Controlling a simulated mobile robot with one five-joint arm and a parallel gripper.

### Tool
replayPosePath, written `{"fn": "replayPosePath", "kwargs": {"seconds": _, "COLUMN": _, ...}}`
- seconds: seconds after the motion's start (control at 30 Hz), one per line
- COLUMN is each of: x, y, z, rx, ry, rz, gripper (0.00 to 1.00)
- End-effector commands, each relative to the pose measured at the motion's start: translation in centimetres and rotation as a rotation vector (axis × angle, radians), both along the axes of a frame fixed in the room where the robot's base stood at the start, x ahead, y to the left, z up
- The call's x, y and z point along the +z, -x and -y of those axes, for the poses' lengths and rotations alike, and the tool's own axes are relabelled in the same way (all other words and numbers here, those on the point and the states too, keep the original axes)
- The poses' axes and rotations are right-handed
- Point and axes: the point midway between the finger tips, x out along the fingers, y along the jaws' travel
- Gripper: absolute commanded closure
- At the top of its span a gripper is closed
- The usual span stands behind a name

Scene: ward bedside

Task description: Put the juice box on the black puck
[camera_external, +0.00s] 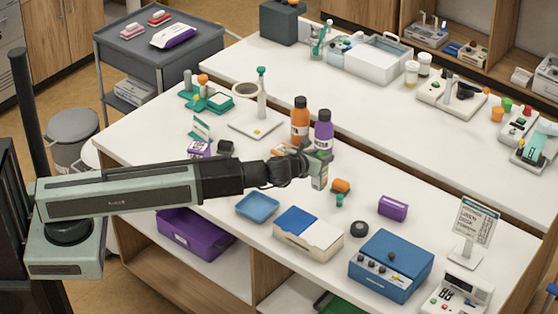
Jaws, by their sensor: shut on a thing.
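My gripper (308,160) reaches in from the left over the white table. It is shut on a small upright box with green and pale sides, which looks like the juice box (320,180). The jaws hide part of the box. I cannot tell whether its bottom touches the table. The black puck (359,230) lies flat on the table, to the right of and nearer the front than the gripper. Its top looks bare, and it stands apart from the box.
An orange-topped item (341,186) is just right of the held box. Orange (300,125) and purple (323,133) bottles stand behind the gripper. A blue and cream box (307,235), a blue device (391,268) and a purple box (393,207) surround the puck.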

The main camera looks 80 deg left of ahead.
Motion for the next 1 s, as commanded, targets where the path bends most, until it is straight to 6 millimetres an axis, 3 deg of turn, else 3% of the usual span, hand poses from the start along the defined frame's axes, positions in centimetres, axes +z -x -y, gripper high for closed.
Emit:
{"fn": "replayPosePath", "kwargs": {"seconds": 0.2, "x": 0.1, "y": -3.0, "z": 0.0, "rx": 0.023, "ry": 0.003, "rz": 0.001, "gripper": 1.00}}
{"fn": "replayPosePath", "kwargs": {"seconds": 0.4, "x": 1.5, "y": -8.5, "z": 4.5, "rx": -0.010, "ry": -0.001, "rz": -0.001, "gripper": 1.00}}
{"fn": "replayPosePath", "kwargs": {"seconds": 0.53, "x": 2.4, "y": -10.9, "z": 8.3, "rx": -0.051, "ry": -0.004, "rz": -0.003, "gripper": 1.00}}
{"fn": "replayPosePath", "kwargs": {"seconds": 0.7, "x": 2.8, "y": -11.4, "z": 11.1, "rx": -0.083, "ry": -0.004, "rz": -0.003, "gripper": 1.00}}
{"fn": "replayPosePath", "kwargs": {"seconds": 0.87, "x": 2.4, "y": -11.4, "z": 11.4, "rx": -0.087, "ry": -0.004, "rz": -0.003, "gripper": 1.00}}
{"fn": "replayPosePath", "kwargs": {"seconds": 1.0, "x": 0.0, "y": -11.4, "z": 11.3, "rx": -0.087, "ry": -0.004, "rz": -0.003, "gripper": 1.00}}
